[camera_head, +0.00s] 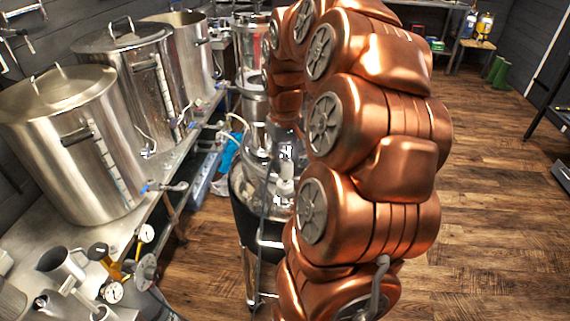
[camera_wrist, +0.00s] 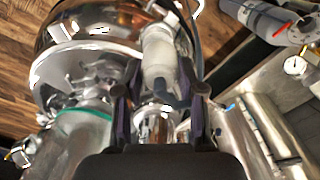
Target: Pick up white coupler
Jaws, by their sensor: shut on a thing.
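The white coupler (camera_wrist: 160,55) is a pale cylindrical piece in the upper middle of the wrist view. My gripper (camera_wrist: 160,90) is shut on it, with a dark finger on each side. The coupler's lower end lies between the fingers. In the head view a small pale piece, apparently the coupler (camera_head: 285,187), shows in front of a shiny steel vessel, left of my copper-coloured arm. My gripper is mostly hidden there, and I cannot tell whether the coupler touches the vessel.
Several steel kettles (camera_head: 75,140) with lids and taps stand on a metal bench at left. Gauges (camera_head: 113,292) and fittings lie at lower left. The steel vessel (camera_wrist: 90,25) is close beside the gripper. Wooden floor at right is mostly clear.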

